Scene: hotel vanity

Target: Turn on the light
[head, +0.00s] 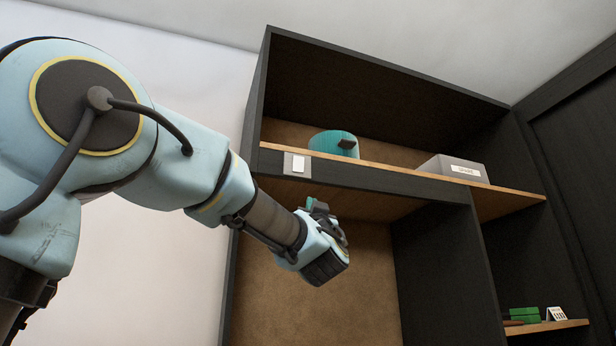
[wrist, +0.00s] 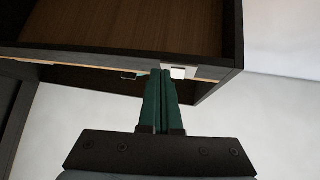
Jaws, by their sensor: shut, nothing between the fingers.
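The light switch (head: 298,164) is a white rocker on a pale grey plate, set in the dark front edge of the shelf near its left end. In the wrist view, part of the switch (wrist: 178,72) shows just right of my fingertips. My gripper (wrist: 160,73) has dark green fingers closed together, with nothing between them. In the head view, my gripper (head: 313,206) is below and slightly right of the switch, with a visible gap in the picture. I cannot tell whether the fingertips touch the switch. No lamp is visible.
A teal round container (head: 333,142) and a grey labelled box (head: 452,168) stand on the shelf above. Green items (head: 524,314) and a small white card (head: 557,313) sit on a lower right shelf. Dark cabinet panels border the area; the wall left is bare.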

